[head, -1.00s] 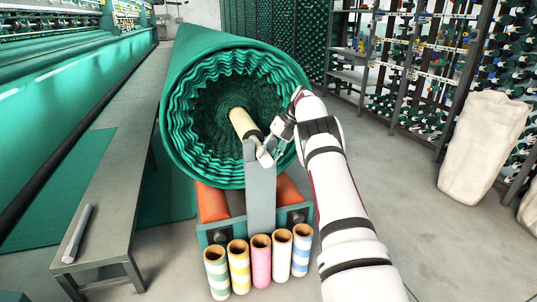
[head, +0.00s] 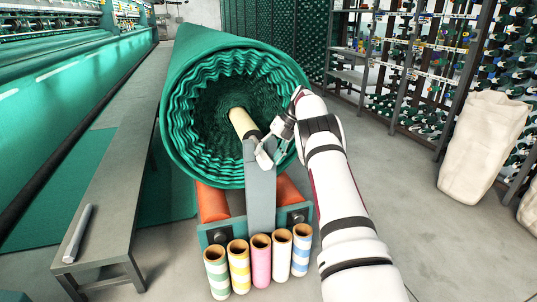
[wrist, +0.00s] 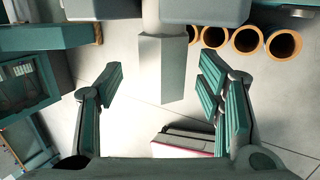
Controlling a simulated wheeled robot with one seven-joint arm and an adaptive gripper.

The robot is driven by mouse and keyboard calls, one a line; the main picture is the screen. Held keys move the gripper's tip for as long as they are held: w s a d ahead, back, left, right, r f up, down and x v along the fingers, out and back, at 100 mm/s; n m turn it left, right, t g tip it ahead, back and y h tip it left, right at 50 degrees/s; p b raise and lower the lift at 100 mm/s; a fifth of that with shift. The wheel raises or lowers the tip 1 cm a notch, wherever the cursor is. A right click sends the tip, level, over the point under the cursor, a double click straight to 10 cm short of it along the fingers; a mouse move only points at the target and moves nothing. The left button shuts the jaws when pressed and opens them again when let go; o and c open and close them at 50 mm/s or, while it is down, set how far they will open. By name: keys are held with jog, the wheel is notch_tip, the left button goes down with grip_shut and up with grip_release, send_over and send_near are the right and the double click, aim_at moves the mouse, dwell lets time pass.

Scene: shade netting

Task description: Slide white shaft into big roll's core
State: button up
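The big roll (head: 183,120) is a large green roll of ruffled netting, its open end facing me. A cream core (head: 240,121) shows at its centre, with a dark end near my gripper. The white shaft (head: 78,233) appears to be the pale rod lying on the grey bench at left. My gripper (head: 266,152) is in front of the roll, just below and right of the core's end, near the top of a grey post (head: 262,195). In the wrist view my gripper (wrist: 160,82) has its fingers spread wide, with nothing visibly held. The post (wrist: 160,68) shows between them.
The bench (head: 125,150) runs along the left. A pale sack (head: 482,148) and spool shelves are at right.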

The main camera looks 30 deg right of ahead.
aim_at(270, 160)
jog(key=shift+s+f, duration=0.1)
jog(key=shift+f, duration=0.1)
jog(key=shift+b, duration=0.3)
jog(key=shift+f+b, duration=0.1)
jog(key=shift+b, duration=0.2)
jog(key=shift+s+a+r+p, duration=0.15)
jog(key=shift+s+r+p, duration=0.1)
jog(key=shift+s+p, duration=0.2)
jog(key=shift+s+a+p, duration=0.2)
jog(key=shift+s+p, duration=0.25)
jog(key=shift+s, duration=0.1)
jog(key=shift+s+a+p, duration=0.15)
jog(key=shift+s+p, duration=0.3)
jog(key=shift+s, duration=0.1)
jog(key=s+a+p, duration=0.2)
jog(key=s+p, duration=0.2)
jog(key=s, duration=0.4)
jog(key=shift+s+a, duration=0.2)
jog(key=shift+s, duration=0.05)
